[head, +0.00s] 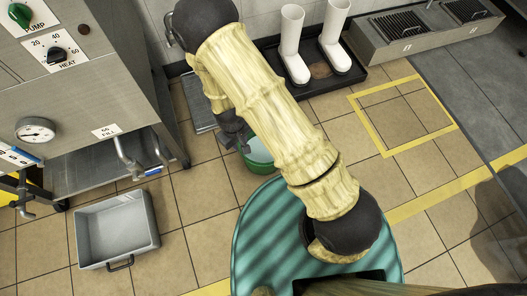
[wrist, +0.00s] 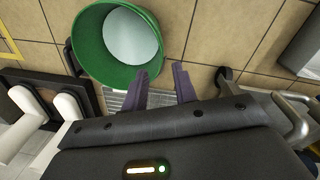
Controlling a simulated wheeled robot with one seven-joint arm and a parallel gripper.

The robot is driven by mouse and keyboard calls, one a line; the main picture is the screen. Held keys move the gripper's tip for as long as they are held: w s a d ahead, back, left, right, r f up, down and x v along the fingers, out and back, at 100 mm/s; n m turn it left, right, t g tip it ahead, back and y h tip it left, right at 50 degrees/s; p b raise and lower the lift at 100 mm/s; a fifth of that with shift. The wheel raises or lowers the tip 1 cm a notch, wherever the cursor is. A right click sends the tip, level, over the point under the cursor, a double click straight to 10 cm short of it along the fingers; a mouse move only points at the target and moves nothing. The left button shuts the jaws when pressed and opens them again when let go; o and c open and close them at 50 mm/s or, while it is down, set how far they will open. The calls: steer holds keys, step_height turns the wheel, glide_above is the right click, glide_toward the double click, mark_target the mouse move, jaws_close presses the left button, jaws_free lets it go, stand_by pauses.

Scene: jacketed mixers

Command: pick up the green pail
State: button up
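The green pail (head: 262,168) stands on the tiled floor, partly hidden behind my arm in the head view. In the wrist view the pail (wrist: 92,45) shows at the upper left, open at the top, with a pale round area inside. My gripper (wrist: 160,70) is open with nothing between its two fingers. In the wrist view its left finger overlaps the lower right edge of the pail; I cannot tell whether they touch. In the head view my gripper (head: 236,134) is just left of and above the pail, its fingers hard to make out.
A steel machine (head: 90,95) with a gauge and taps stands at left, with a grey bin (head: 150,222) on the floor below it. White boots (head: 291,45) stand on a black tray (head: 358,74) at the back. Floor within the yellow square (head: 405,112) is clear.

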steer(key=b, duration=0.6)
glide_above(245, 157)
steer(key=s, duration=0.1)
step_height(245, 157, down, 11)
steer(key=shift+a, duration=0.15)
steer(key=f+b, duration=0.3)
steer(key=w+f+b, duration=0.1)
steer(key=f, duration=0.1)
steer(key=shift+d+f, duration=0.15)
steer(key=shift+d, duration=0.1)
jaws_close()
stand_by(1.0)
